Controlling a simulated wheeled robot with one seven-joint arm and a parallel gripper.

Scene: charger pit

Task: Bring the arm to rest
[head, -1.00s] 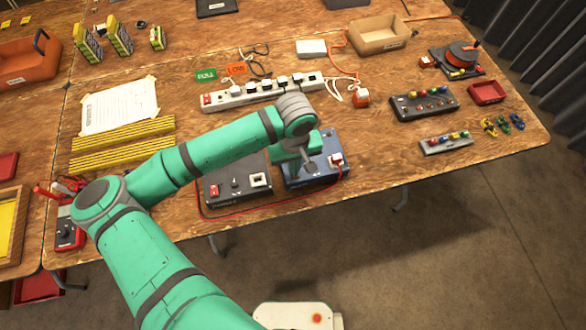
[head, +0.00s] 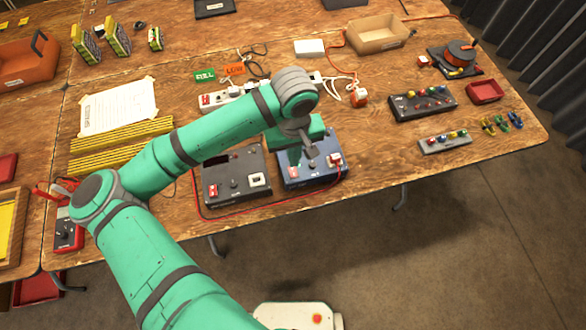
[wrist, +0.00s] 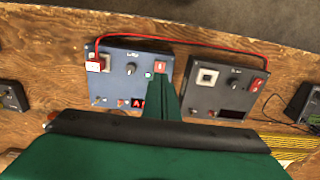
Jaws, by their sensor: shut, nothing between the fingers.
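My arm reaches over the table to the blue box (head: 322,176) in the head view. My gripper (head: 295,166) is shut and empty, pointing down over the left part of this box. In the wrist view, the shut fingers (wrist: 163,84) end close to a red switch (wrist: 160,67) on the blue box (wrist: 118,78); I cannot tell whether they touch it. The box also has a knob (wrist: 131,69), a lit red display (wrist: 138,103) and a red-and-white plug (wrist: 94,66) in its socket. My arm hides part of the box in the head view.
A dark box (head: 228,190) with a switch, knob and empty-looking socket stands left of the blue box. A red cord (head: 245,214) runs along the front of both. Behind are a white power strip (head: 216,99) and cables.

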